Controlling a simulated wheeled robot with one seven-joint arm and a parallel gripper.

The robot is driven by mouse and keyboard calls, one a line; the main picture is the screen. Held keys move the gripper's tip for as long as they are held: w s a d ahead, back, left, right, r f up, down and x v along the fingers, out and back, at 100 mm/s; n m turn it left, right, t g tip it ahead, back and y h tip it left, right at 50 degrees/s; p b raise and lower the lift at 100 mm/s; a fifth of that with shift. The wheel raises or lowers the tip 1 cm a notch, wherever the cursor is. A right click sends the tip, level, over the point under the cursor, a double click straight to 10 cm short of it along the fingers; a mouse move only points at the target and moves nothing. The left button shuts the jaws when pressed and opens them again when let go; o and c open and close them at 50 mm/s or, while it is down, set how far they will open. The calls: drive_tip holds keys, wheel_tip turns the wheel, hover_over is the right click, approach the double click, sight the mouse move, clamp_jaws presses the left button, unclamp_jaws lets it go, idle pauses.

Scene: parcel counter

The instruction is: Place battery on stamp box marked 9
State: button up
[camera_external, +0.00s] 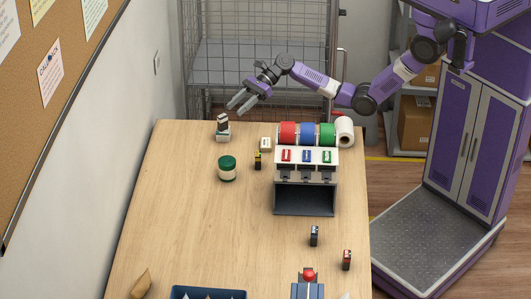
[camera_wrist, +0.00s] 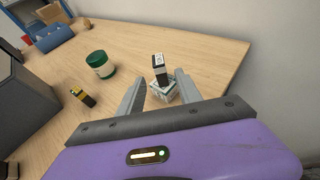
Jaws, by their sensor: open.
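A small upright black block with a pale face, which looks like a battery (camera_external: 222,120), stands on a small whitish box (camera_external: 223,137) at the far left of the table. In the wrist view this battery (camera_wrist: 159,65) and the box under it (camera_wrist: 163,92) show just beyond my fingertips; no number is readable on the box. My gripper (camera_external: 240,102) is open and empty, above and slightly right of them. In the wrist view its fingers (camera_wrist: 159,84) stand on either side of the box. Another small white box (camera_external: 265,144) sits left of the tape rolls, its marking too small to read.
A green-lidded jar (camera_external: 227,169) and a yellow-black battery-like block (camera_external: 258,161) stand nearby. A dark dispenser (camera_external: 306,194) with red, blue and green rolls is to the right. Two dark blocks (camera_external: 314,236) (camera_external: 347,260) stand nearer. The left middle of the table is clear.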

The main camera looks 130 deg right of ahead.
drive_tip(key=shift+v, duration=2.05)
